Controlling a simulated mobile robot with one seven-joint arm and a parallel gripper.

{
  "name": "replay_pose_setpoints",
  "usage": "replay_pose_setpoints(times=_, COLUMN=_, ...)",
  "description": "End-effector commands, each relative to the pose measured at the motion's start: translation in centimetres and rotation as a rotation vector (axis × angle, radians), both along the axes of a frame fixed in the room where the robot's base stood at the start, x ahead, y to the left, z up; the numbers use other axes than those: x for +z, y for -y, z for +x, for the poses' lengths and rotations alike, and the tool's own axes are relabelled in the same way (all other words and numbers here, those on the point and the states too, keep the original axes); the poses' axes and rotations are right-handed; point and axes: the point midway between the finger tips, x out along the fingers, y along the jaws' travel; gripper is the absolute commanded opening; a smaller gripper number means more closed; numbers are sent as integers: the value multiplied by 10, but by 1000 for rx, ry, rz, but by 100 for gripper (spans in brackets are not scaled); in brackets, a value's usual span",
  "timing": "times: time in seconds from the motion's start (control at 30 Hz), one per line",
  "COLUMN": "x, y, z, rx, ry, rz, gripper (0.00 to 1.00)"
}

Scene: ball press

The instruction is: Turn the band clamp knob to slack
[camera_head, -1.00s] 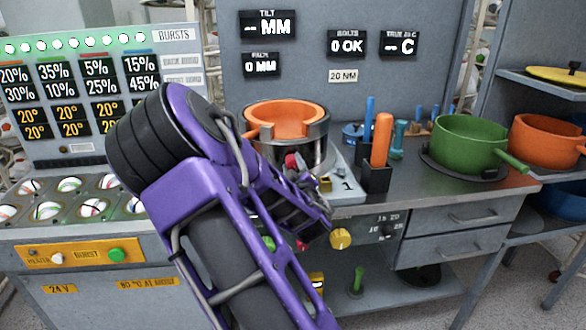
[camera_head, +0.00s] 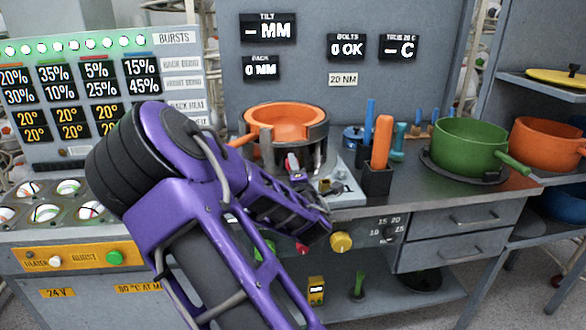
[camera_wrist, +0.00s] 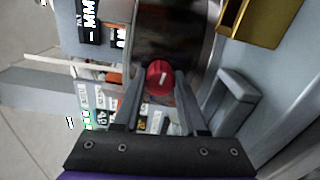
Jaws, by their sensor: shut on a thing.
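The red band clamp knob (camera_wrist: 159,78) has a short white mark on its face. In the wrist view it sits between the two grey fingers of my gripper (camera_wrist: 160,88), which is shut on it. In the head view the knob (camera_head: 292,162) shows small at the front of the metal ring (camera_head: 318,128), which stands around an orange pan-like vessel (camera_head: 285,118). Upright grey posts show at the ring's front. My purple arm hides most of the gripper and the fixture's lower front in the head view.
A brass-coloured block (camera_wrist: 262,22) and a grey bracket (camera_wrist: 232,98) are close to the right finger in the wrist view. An orange-handled tool (camera_head: 382,140) stands right of the ring, with a green pan (camera_head: 470,145) beyond. A yellow knob (camera_head: 341,242) is on the bench front.

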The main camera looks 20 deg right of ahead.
Motion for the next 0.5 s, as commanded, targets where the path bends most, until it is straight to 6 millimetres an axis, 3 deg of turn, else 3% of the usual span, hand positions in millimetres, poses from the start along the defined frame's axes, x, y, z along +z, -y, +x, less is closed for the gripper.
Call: replay_pose_setpoints(times=0.5, x=2, y=0, z=1, rx=1, ry=-36, rz=-142, gripper=0)
